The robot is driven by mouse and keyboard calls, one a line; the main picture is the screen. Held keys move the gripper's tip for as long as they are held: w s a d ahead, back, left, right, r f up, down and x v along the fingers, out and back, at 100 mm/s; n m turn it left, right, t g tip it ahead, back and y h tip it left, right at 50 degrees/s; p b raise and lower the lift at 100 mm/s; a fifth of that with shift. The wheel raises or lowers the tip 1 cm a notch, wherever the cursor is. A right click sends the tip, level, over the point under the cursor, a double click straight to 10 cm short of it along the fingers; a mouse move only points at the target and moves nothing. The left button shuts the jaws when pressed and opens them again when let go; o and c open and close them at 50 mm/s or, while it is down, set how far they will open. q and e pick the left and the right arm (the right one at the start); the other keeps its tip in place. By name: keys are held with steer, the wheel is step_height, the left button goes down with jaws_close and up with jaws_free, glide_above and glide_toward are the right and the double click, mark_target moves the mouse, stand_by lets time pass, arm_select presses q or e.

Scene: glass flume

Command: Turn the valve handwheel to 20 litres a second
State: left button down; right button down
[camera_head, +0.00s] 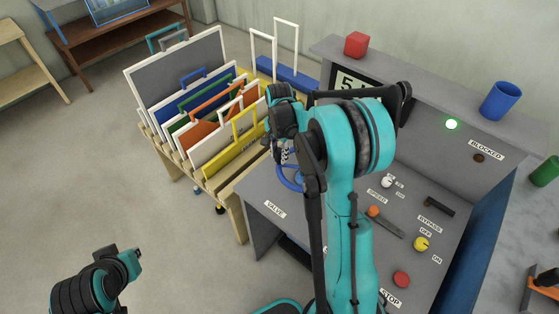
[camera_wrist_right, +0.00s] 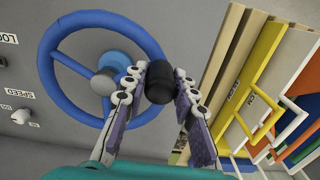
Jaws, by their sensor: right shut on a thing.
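The valve handwheel is a blue ring with spokes and a grey hub. It shows in the right wrist view (camera_wrist_right: 72,95), and a part of its rim shows in the head view (camera_head: 288,184) beside the VALVE label (camera_head: 275,208). My right gripper (camera_wrist_right: 160,85) is shut on the black knob (camera_wrist_right: 159,75) at the wheel's rim. In the head view my right arm hides most of the wheel. A display (camera_head: 350,84) behind the arm shows a 5, with the rest of its reading hidden. My left arm shows at the lower left, but its gripper does not.
A wooden rack (camera_head: 238,203) of framed panels stands close to the wheel.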

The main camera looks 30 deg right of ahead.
steer(key=w+d+m, duration=0.1)
steer(key=m, duration=0.2)
steer(key=shift+w+d, duration=0.35)
steer(key=shift+w, duration=0.05)
steer(key=shift+w+d, duration=0.3)
steer(key=shift+d, duration=0.15)
steer(key=c, duration=1.2)
jaws_free()
steer(key=shift+w, duration=0.1)
step_height(320, 180, up, 12)
